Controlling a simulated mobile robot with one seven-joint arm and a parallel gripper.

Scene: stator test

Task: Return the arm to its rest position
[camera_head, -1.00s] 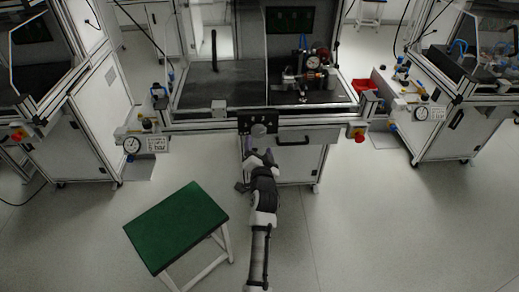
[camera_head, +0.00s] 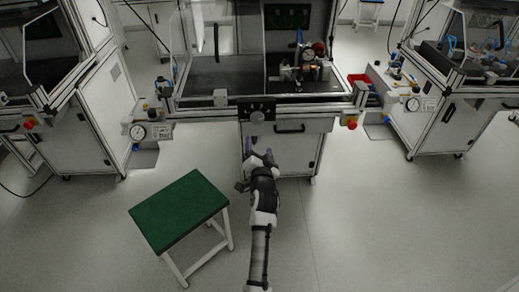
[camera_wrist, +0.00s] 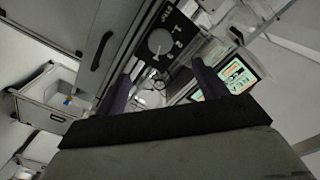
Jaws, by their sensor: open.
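My arm reaches forward from the bottom of the head view, and my gripper (camera_head: 261,157) is in front of the middle workstation's cabinet. In the wrist view, my gripper's two dark fingers (camera_wrist: 158,88) stand apart with nothing between them. Beyond the fingers, the wrist view shows a black control panel (camera_wrist: 162,40) with a round knob and a lit screen (camera_wrist: 237,75). The gripper appears apart from the workstation front.
A green-topped stool (camera_head: 180,210) stands left of my arm. Other workstations stand left and right. The floor (camera_head: 400,220) right of my arm is clear.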

